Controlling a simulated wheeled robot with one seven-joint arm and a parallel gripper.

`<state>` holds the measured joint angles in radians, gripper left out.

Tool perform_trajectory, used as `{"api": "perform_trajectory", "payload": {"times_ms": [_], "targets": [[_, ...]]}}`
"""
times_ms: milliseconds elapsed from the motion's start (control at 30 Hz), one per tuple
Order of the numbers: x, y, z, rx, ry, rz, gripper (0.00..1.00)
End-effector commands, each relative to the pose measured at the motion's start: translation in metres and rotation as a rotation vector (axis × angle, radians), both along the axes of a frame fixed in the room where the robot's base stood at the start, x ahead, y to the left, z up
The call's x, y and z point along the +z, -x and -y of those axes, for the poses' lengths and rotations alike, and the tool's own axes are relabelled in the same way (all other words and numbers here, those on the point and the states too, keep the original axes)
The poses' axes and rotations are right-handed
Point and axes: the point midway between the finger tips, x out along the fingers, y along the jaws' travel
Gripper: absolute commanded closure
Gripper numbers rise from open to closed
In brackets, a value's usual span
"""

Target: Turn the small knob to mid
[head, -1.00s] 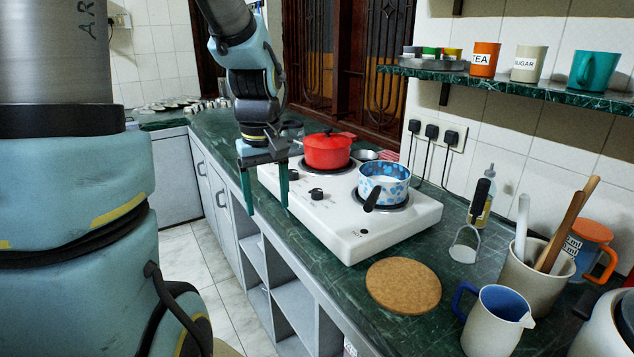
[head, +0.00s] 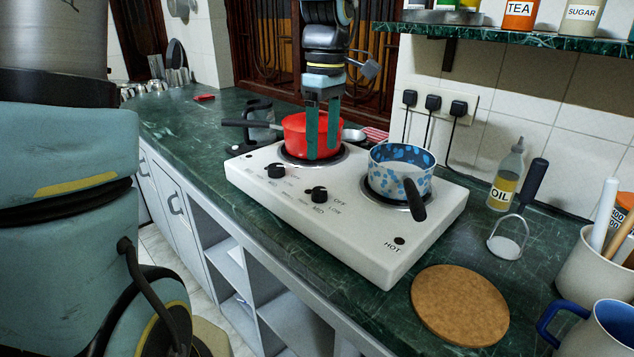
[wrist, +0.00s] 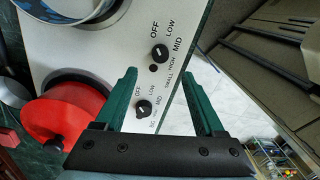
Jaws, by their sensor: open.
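A white two-burner stove (head: 290,215) stands on the counter with two black knobs on its front. The knob below the blue pan (head: 319,194) has OFF, LOW and MID printed around it. In the wrist view this knob (wrist: 160,52) has SMALL printed beside it; its exact pointer direction is hard to read. The other knob (head: 275,171) is nearer the red pot and shows between my fingers in the wrist view (wrist: 144,108). My gripper (head: 322,156) is open, empty and pointing down, in front of the red pot in the head view. It touches neither knob.
A red pot (head: 296,124) sits on the left burner, its handle pointing left. A blue patterned pan (head: 393,165) sits on the right burner, its black handle reaching toward the front. A round cork mat (head: 459,304) lies to the right. A shelf (head: 510,38) overhangs the back.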

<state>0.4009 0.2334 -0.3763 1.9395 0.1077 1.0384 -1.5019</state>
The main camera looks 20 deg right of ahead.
Motion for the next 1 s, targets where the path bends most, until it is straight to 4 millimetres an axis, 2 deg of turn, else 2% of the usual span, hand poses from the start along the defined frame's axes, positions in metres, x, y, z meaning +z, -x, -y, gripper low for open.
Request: {"api": "perform_trajectory", "payload": {"times_ms": [300, 500, 700, 967, 1000], "targets": [[-0.057, 0.003, -0.003, -0.001, -0.003, -0.006, 0.29], [-0.086, 0.003, -0.005, -0.001, -0.001, -0.003, 0.29], [-0.097, 0.003, -0.005, -0.001, 0.001, -0.001, 0.29], [-0.098, 0.003, -0.005, -0.001, 0.001, -0.001, 0.29], [-0.098, 0.003, -0.005, -0.001, 0.001, -0.001, 0.33]]}}
